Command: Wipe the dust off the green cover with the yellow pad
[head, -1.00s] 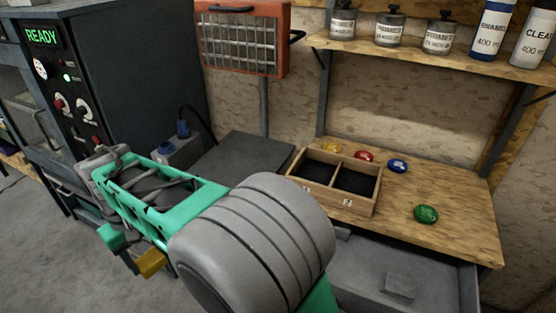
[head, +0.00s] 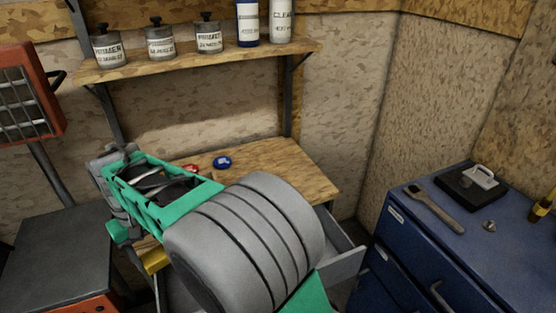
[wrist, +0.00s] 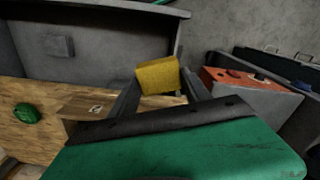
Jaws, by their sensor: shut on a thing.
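My gripper (wrist: 160,88) is shut on the yellow pad (wrist: 157,75), which sits between its two grey fingers in the wrist view. A small part of the pad (head: 155,260) also shows below my arm in the head view. The pad is held in the air and I see it touching nothing but the fingers. The large green surface low in the wrist view appears to be part of my own gripper. I cannot make out a dusty green cover in either view.
A wooden workbench (head: 290,165) holds a red disc (head: 190,169), a blue disc (head: 222,162) and a green disc (wrist: 27,113). A shelf (head: 190,62) hangs above.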

